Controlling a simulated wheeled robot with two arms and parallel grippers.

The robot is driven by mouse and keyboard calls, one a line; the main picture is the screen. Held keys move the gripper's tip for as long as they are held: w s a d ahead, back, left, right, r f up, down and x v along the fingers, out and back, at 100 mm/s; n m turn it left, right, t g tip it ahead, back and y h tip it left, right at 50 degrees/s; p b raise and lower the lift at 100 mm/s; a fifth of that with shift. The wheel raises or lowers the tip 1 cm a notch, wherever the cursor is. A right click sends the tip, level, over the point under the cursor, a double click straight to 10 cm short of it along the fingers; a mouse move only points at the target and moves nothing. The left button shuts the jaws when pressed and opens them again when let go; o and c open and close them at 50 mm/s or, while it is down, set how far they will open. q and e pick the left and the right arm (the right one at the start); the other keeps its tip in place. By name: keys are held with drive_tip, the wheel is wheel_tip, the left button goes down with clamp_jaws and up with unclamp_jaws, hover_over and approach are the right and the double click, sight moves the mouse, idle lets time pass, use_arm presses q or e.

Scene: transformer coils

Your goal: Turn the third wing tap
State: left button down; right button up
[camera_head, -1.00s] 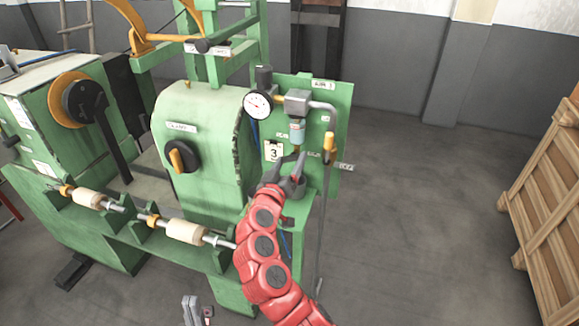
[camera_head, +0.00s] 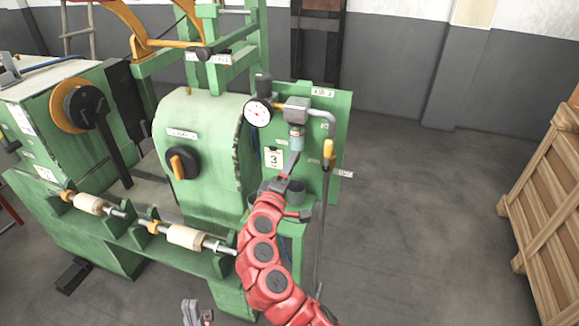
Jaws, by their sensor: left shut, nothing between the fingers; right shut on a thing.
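A white tag marked 3 (camera_head: 274,159) hangs on the green panel (camera_head: 337,121) of the machine. My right gripper (camera_head: 291,167), on the red arm, is just below and right of this tag, in front of the panel. Its fingers are shut, tilted up to the right, on a small thing they hide, at the place of the third wing tap. The tap's wings cannot be made out. My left gripper (camera_head: 192,312) is at the bottom edge, shut and empty, well away from the panel.
A wooden crate (camera_head: 550,195) stands far right, with clear floor between.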

drive_tip(key=shift+n+p, duration=0.4)
drive_tip(key=shift+n, duration=0.7)
drive_tip(key=o, duration=1.3)
